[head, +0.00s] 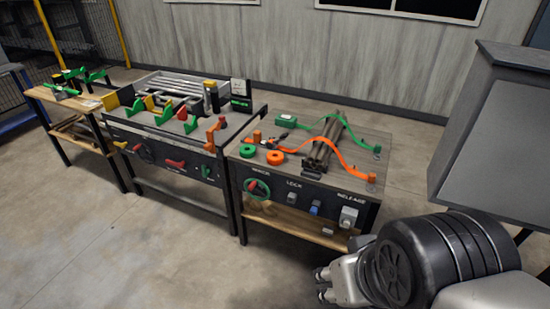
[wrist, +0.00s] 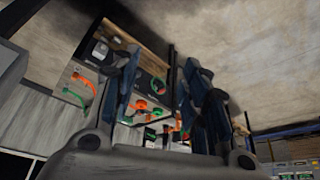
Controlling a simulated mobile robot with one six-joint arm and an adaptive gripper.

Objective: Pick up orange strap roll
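The orange strap roll (head: 276,157) is a flat ring lying on the right-hand workbench, near its front left. The green strap roll (head: 248,152) lies just left of it. In the wrist view, the orange roll (wrist: 140,105) shows between my fingers in the distance, beside the green roll (wrist: 157,84). My gripper (head: 322,284) is at the lower right of the head view, in front of the bench and well apart from the rolls. In the wrist view, the fingers of my gripper (wrist: 158,85) are spread with nothing between them.
The workbench (head: 375,146) also holds stacked dark bars (head: 325,140) with green (head: 345,138) and orange (head: 350,168) straps across them. Its front panel has a green handwheel (head: 257,189) and switches. Another bench (head: 160,125) with colored fixtures stands to the left. Open floor (head: 150,250) lies in front.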

